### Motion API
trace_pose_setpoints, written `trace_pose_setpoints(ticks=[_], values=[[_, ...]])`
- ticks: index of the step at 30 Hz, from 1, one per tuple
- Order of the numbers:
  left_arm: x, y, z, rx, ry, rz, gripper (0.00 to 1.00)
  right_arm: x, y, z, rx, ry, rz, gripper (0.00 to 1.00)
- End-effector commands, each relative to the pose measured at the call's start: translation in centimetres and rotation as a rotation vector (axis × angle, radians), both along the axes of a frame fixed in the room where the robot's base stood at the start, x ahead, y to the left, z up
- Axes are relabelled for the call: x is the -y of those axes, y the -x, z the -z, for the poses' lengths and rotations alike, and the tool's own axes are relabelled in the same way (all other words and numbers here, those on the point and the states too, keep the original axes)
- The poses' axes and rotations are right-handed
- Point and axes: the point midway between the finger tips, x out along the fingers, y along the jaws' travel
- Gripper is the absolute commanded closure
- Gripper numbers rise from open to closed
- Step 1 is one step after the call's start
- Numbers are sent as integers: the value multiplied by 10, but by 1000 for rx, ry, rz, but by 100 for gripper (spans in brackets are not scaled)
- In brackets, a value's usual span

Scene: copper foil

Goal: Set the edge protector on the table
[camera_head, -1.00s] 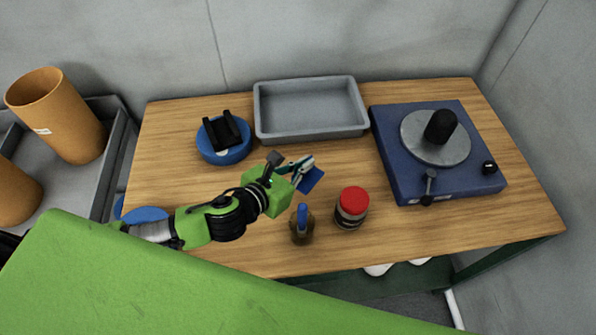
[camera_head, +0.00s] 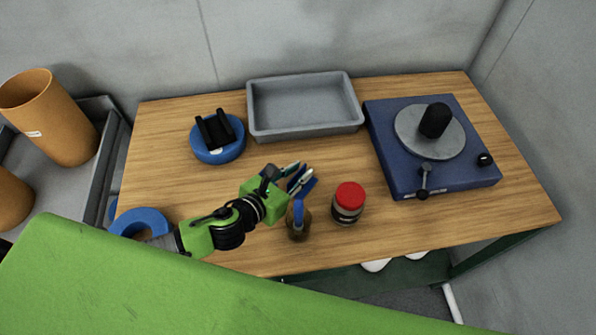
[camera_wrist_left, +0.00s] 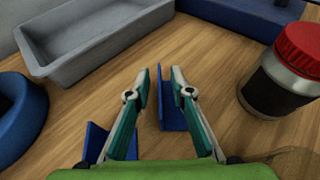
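The edge protector (camera_head: 309,184) is a small blue angled piece at the fingertips of my left gripper (camera_head: 301,171), over the middle of the wooden table (camera_head: 400,225). In the left wrist view, blue angled surfaces of the edge protector (camera_wrist_left: 170,108) show between the fingers and also left of the left finger, which hides part of it. The left gripper (camera_wrist_left: 160,78) is open, with a clear gap between its fingers. The piece looks to be on or very close to the tabletop; exact contact is hard to tell. My right gripper is not in view.
A grey tray (camera_head: 305,133), blue round holder (camera_head: 219,152) and blue turntable unit (camera_head: 437,180) stand farther back. A blue ring (camera_head: 140,218) is at the left.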

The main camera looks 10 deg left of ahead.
Motion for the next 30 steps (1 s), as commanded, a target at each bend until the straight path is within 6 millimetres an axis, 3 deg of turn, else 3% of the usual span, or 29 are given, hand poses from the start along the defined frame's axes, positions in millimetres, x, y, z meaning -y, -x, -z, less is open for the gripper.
trace_pose_setpoints(ticks=[10,24,30], values=[[-3,5,-4,-1,-2,1,79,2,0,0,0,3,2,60],[-34,84,-38,-2,-3,2,79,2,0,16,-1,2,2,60],[-41,99,-47,0,-2,1,79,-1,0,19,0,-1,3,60]])
